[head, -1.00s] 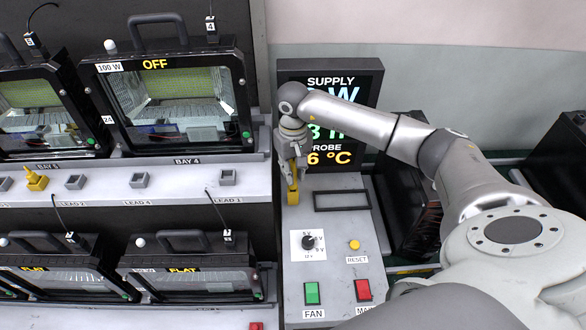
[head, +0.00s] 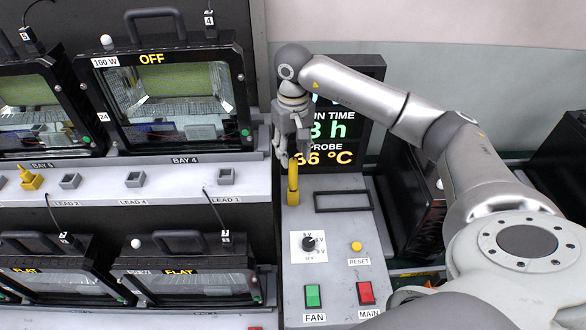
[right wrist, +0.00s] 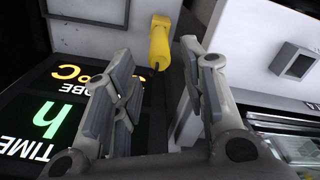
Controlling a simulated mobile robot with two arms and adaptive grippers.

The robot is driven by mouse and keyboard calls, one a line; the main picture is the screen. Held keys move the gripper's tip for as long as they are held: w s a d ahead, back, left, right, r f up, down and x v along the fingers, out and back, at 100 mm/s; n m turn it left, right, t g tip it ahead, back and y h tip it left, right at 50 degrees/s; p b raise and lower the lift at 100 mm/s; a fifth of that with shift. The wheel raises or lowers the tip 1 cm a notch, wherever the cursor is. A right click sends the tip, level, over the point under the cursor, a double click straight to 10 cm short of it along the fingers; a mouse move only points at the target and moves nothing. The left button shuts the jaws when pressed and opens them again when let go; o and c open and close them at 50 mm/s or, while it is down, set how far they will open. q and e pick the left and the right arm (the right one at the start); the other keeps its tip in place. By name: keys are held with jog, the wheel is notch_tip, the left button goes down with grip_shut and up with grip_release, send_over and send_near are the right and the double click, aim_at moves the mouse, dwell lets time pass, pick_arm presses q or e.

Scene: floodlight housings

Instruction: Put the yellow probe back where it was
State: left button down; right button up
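The yellow probe (head: 293,176) stands upright at the upper left of the grey control panel (head: 330,235), its yellow foot at the panel's left edge. In the right wrist view the probe (right wrist: 159,45) lies just past the fingertips, with clear space on both sides. My right gripper (head: 293,153) is open and empty, pointing down just above the probe's top. Its two spread fingers also show in the right wrist view (right wrist: 156,70). My left gripper is out of view.
A display (head: 340,135) reading 36 °C for the probe stands right behind my right gripper. Floodlight housings (head: 165,90) fill shelves at left. A yellow plug (head: 30,179) sits on the upper ledge. Red and green switches (head: 312,295) are at the panel's front.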

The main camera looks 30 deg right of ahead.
jog(key=shift+r+b, duration=0.6)
jog(key=shift+r, duration=2.05)
